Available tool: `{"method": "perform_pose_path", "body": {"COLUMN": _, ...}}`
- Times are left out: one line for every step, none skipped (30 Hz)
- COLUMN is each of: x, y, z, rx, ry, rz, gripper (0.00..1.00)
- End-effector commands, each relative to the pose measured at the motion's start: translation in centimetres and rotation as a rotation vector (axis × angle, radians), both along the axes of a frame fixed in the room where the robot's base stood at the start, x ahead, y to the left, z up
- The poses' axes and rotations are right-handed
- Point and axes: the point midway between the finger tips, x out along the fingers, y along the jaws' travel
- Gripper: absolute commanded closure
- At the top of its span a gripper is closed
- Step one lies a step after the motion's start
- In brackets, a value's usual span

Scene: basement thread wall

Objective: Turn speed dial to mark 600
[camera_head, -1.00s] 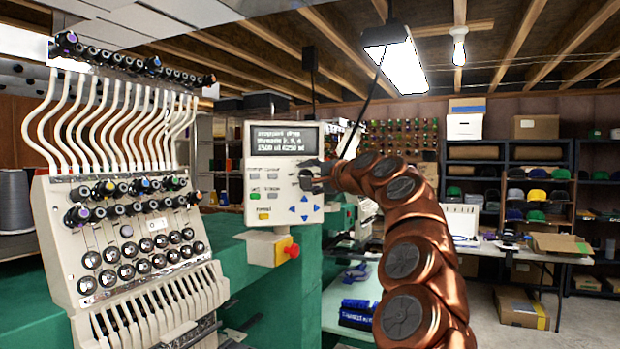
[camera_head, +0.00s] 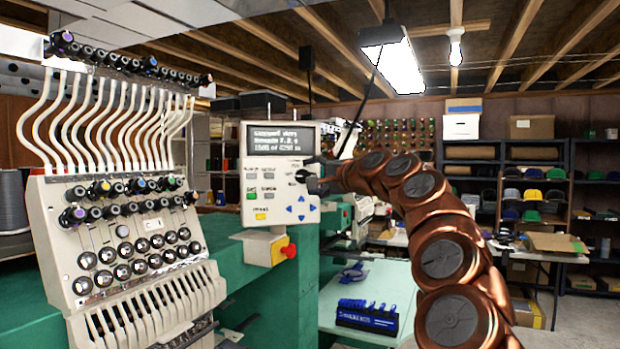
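The control panel (camera_head: 258,196) is a pale box with a dark text screen (camera_head: 280,139), small buttons and blue arrow keys, mounted beside the embroidery machine. The speed dial appears to be at the panel's right side, where my gripper (camera_head: 308,181) meets it. The dial is mostly hidden by the gripper and its markings are too small to read. My gripper is dark and small in this view, at or against the panel face. I cannot tell whether its fingers are closed on the dial. My copper arm reaches in from the lower right.
A red stop button (camera_head: 289,251) on a yellow base sits below the panel. The embroidery head (camera_head: 130,250) with several thread knobs stands at left. A pale table (camera_head: 385,290) holds a blue item (camera_head: 367,317). Shelves with caps (camera_head: 530,195) stand at the back right.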

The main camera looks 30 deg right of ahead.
Motion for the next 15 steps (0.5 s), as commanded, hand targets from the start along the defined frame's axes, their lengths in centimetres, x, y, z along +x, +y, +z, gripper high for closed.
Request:
{"method": "perform_pose_path", "body": {"x": -0.7, "y": -0.2, "z": 0.1, "rx": 0.001, "ry": -0.002, "rz": -0.002, "gripper": 0.35}}
{"method": "perform_pose_path", "body": {"x": -1.0, "y": -0.2, "z": 0.2, "rx": 0.001, "ry": -0.002, "rz": -0.002, "gripper": 0.35}}
{"method": "perform_pose_path", "body": {"x": -1.4, "y": -0.3, "z": 0.2, "rx": 0.001, "ry": -0.001, "rz": -0.002, "gripper": 0.35}}
{"method": "perform_pose_path", "body": {"x": -1.8, "y": -0.2, "z": 0.2, "rx": 0.001, "ry": -0.001, "rz": -0.001, "gripper": 0.35}}
{"method": "perform_pose_path", "body": {"x": -2.1, "y": -0.2, "z": 0.2, "rx": 0.001, "ry": -0.001, "rz": 0.0, "gripper": 0.35}}
{"method": "perform_pose_path", "body": {"x": -2.5, "y": -0.2, "z": 0.2, "rx": 0.0, "ry": -0.001, "rz": 0.001, "gripper": 0.35}}
{"method": "perform_pose_path", "body": {"x": -2.8, "y": -0.2, "z": 0.2, "rx": 0.0, "ry": -0.001, "rz": 0.001, "gripper": 0.35}}
{"method": "perform_pose_path", "body": {"x": -3.1, "y": -0.3, "z": 0.2, "rx": 0.0, "ry": 0.0, "rz": -0.001, "gripper": 0.35}}
{"method": "perform_pose_path", "body": {"x": -3.6, "y": -0.4, "z": 0.3, "rx": 0.001, "ry": 0.0, "rz": -0.001, "gripper": 0.35}}
{"method": "perform_pose_path", "body": {"x": -4.0, "y": -0.4, "z": 0.3, "rx": 0.001, "ry": 0.0, "rz": -0.001, "gripper": 0.35}}
{"method": "perform_pose_path", "body": {"x": -4.4, "y": -0.4, "z": 0.3, "rx": 0.001, "ry": 0.0, "rz": -0.001, "gripper": 0.35}}
{"method": "perform_pose_path", "body": {"x": -4.9, "y": -0.4, "z": 0.4, "rx": 0.0, "ry": 0.0, "rz": -0.001, "gripper": 0.35}}
{"method": "perform_pose_path", "body": {"x": -5.3, "y": -0.4, "z": 0.4, "rx": 0.0, "ry": -0.001, "rz": 0.0, "gripper": 0.35}}
{"method": "perform_pose_path", "body": {"x": -5.6, "y": -0.3, "z": 0.4, "rx": 0.0, "ry": -0.001, "rz": 0.0, "gripper": 0.35}}
{"method": "perform_pose_path", "body": {"x": -6.0, "y": -0.4, "z": 0.4, "rx": 0.001, "ry": -0.001, "rz": 0.0, "gripper": 0.35}}
